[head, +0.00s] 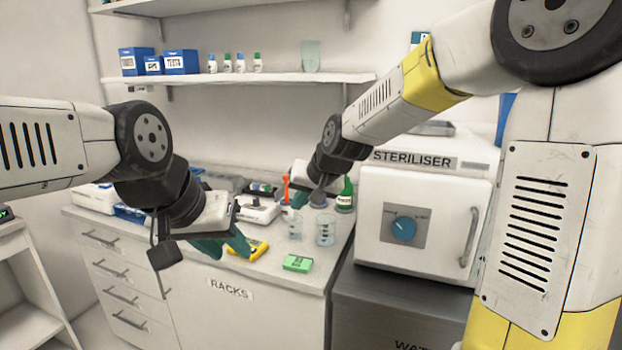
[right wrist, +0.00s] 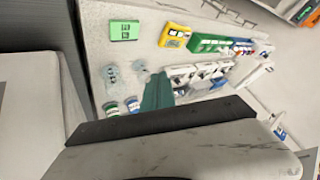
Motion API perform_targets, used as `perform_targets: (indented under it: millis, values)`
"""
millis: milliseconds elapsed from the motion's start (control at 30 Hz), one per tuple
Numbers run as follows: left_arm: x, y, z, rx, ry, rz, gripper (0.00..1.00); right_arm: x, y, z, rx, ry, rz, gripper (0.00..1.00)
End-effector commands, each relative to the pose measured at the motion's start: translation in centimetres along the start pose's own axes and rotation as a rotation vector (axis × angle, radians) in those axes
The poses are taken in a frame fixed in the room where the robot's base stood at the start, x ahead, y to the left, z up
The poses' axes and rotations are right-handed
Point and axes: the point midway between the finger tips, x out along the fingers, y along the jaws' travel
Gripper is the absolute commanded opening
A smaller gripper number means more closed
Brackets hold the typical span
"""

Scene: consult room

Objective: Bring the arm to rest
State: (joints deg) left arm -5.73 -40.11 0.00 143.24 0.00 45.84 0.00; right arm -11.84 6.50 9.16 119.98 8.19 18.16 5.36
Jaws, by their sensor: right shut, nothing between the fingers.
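My right arm reaches in from the right in the head view, bent down over the counter. Its gripper (head: 297,199) is above the counter near the glass beakers and is mostly hidden behind its own wrist. In the right wrist view a green finger (right wrist: 157,93) shows, with nothing held. The right gripper is shut and empty.
The counter (head: 335,250) holds beakers (head: 326,230), a green box (head: 297,263), a green bottle (head: 345,196) and a white instrument (head: 257,211). A steriliser (head: 375,215) stands to the right. A shelf (head: 280,78) with blue boxes (head: 181,62) runs above. A white trolley (head: 30,262) is at left.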

Motion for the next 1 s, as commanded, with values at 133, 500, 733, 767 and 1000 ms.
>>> perform_targets:
  millis: [133, 500, 733, 767, 1000]
  values:
    - [0.0, 0.0, 0.0, 0.0, 0.0, 0.0, 0.36, -7.5, 3.4, 2.7, -0.022, 0.001, 0.065, 0.0]
    - [0.0, 0.0, 0.0, 0.0, 0.0, 0.0, 0.36, -20.0, 9.6, 13.7, -0.023, -0.032, 0.188, 0.0]
    - [0.0, 0.0, 0.0, 0.0, 0.0, 0.0, 0.36, -22.0, 10.8, 17.4, -0.015, -0.048, 0.211, 0.0]
    - [0.0, 0.0, 0.0, 0.0, 0.0, 0.0, 0.36, -22.1, 10.8, 17.5, -0.015, -0.049, 0.212, 0.0]
    - [0.0, 0.0, 0.0, 0.0, 0.0, 0.0, 0.36, -22.1, 10.8, 17.6, -0.015, -0.05, 0.212, 0.0]
